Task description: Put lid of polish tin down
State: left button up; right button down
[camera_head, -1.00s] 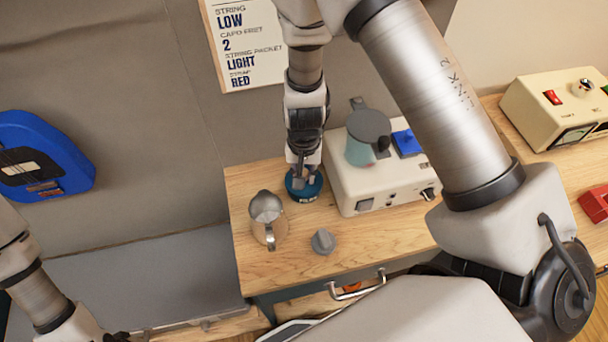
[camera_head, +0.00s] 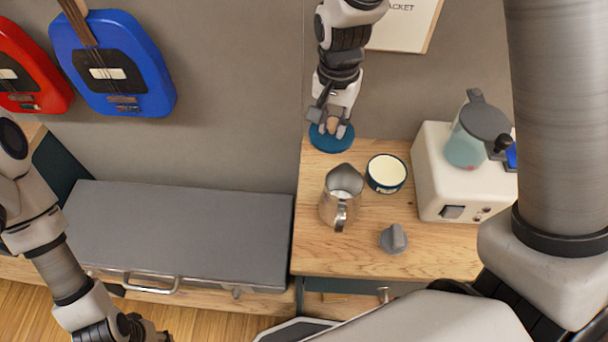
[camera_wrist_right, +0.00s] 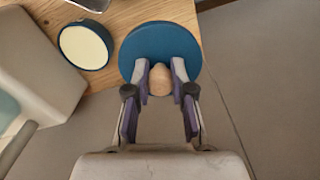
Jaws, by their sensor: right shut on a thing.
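The lid of the polish tin (camera_head: 331,143) is a round blue disc with a pale wooden knob, seen near the back left corner of the wooden bench top. My right gripper (camera_head: 333,124) is shut on the lid's knob. In the right wrist view the lid (camera_wrist_right: 137,45) overlaps the bench edge, with the gripper (camera_wrist_right: 171,83) on the knob. I cannot tell whether the lid touches the wood. The open polish tin (camera_head: 386,174), blue with a cream inside, stands to the lid's right. My left gripper (camera_head: 150,335) is at the bottom edge, its fingers unclear.
A metal jug (camera_head: 340,200) stands in front of the lid, and a grey knob-like piece (camera_head: 394,239) lies farther forward. A cream box (camera_head: 440,180) with a teal jug (camera_head: 466,147) is at the right. A grey case (camera_head: 185,235) lies left of the bench top.

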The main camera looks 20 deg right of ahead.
aim_at(331, 164)
jog(key=shift+w+d+f, duration=0.1)
jog(key=shift+d+f, duration=0.1)
jog(key=shift+f, duration=0.3)
jog(key=f, duration=0.9)
jog(key=shift+d+f, duration=0.25)
jog(key=c, duration=1)
grip_release()
jog(key=shift+f, duration=0.1)
notch_tip(331, 164, up, 12)
jog(key=shift+r, duration=0.2)
